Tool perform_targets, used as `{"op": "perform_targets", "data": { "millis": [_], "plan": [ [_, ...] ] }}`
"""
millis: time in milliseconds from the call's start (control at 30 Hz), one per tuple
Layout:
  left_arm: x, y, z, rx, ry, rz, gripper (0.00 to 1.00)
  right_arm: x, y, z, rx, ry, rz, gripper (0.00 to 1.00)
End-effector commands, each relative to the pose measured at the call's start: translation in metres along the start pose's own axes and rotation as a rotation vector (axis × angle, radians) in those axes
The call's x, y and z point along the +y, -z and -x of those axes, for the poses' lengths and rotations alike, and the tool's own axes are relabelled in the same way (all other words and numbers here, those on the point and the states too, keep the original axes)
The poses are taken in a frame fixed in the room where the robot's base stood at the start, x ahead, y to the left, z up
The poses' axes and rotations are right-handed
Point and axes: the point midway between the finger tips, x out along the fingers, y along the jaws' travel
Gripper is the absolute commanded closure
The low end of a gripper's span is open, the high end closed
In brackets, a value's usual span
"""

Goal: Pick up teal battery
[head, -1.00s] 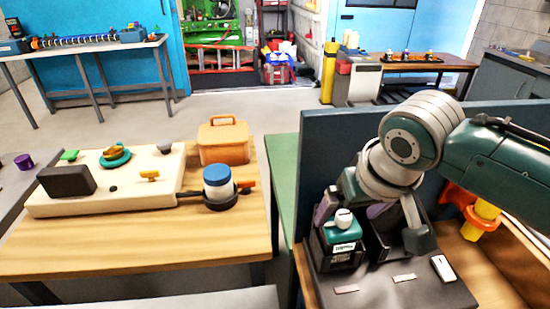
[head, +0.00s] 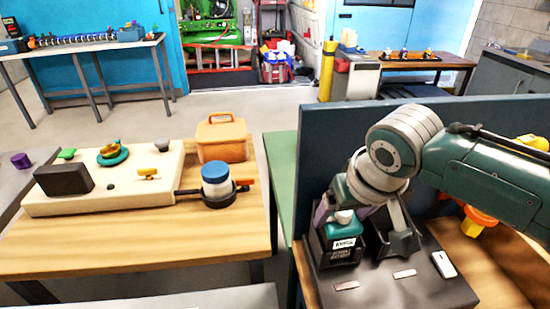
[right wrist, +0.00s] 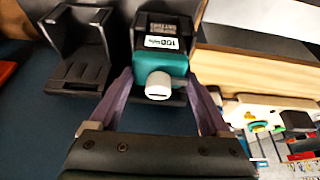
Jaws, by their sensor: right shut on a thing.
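The teal battery (head: 343,230) has a teal top, a white knob and a white label. It stands upright in a black holder on the dark bench at the right. It also shows in the right wrist view (right wrist: 176,63). My right gripper (head: 345,213) has its purple fingers on either side of the teal top and is shut on it. In the right wrist view the fingers (right wrist: 163,92) flank the battery. The gripper's palm and wrist hide part of its upper side in the head view. My left gripper is not in view.
An empty black holder (head: 393,245) stands right of the battery. A dark blue panel (head: 318,150) rises behind the bench. A white device (head: 443,264) lies near its front. The wooden table (head: 120,245) at left carries a board, an orange case and a blue-lidded jar.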

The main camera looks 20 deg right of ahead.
Motion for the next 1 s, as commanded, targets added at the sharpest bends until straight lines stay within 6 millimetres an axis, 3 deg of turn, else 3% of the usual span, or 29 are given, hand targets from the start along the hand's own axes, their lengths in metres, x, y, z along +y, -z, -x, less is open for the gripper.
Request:
{"op": "perform_targets", "data": {
  "millis": [67, 400, 833, 1000],
  "plan": [
    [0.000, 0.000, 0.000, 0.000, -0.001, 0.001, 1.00, 0.001, 0.000, 0.000, -0.001, -0.002, 0.000, 0.63],
    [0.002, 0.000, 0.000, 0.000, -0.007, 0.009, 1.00, 0.001, -0.001, 0.000, -0.002, -0.003, 0.000, 1.00],
    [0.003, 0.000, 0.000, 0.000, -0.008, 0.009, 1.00, 0.001, 0.001, 0.001, 0.001, -0.002, 0.000, 1.00],
    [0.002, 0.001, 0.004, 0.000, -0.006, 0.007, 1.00, 0.001, 0.006, 0.012, 0.003, 0.000, -0.001, 1.00]
  ]
}}
